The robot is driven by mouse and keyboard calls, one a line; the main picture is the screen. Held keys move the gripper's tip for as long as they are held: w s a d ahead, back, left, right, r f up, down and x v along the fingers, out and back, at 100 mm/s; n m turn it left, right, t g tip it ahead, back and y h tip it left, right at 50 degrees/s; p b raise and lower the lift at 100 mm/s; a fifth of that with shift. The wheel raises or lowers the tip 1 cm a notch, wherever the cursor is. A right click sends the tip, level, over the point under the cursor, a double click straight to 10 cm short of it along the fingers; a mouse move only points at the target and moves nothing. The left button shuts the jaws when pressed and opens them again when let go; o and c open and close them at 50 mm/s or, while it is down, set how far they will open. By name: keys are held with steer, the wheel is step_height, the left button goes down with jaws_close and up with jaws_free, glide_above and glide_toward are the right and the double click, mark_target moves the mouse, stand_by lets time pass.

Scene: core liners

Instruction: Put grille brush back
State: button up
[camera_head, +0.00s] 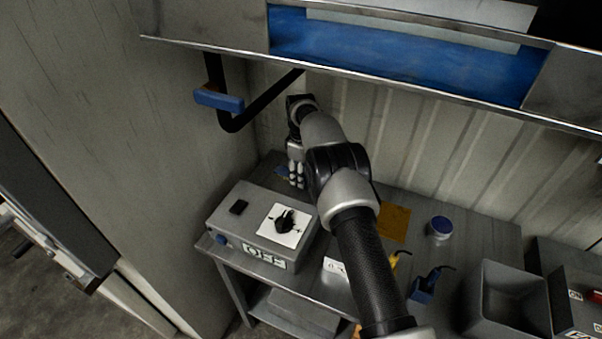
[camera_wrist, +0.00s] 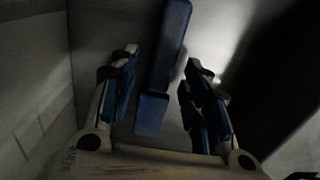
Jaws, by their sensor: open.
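My gripper (camera_head: 297,176) points down at the back left corner of the grey bench, behind the control box. In the wrist view my gripper (camera_wrist: 165,95) is open, with its two blue-padded fingers well apart. A long blue object (camera_wrist: 167,45) with a blue block at its near end lies between and beyond the fingers, and I see no finger touching it. It may be the grille brush, but no bristles show. A small blue part (camera_head: 281,171) shows beside the fingers in the head view, and my fingers partly hide that area.
A control box (camera_head: 240,211) with a black knob and an OFF label stands in front. A bent black bar with a blue grip (camera_head: 218,98) hangs above left. A steel-framed blue panel (camera_head: 400,62) overhangs. A blue-topped jar (camera_head: 440,227) and grey bin (camera_head: 508,300) stand right.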

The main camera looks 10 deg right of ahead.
step_height(320, 180, up, 17)
steer(key=p, duration=0.8)
steer(key=shift+w+a, duration=0.35)
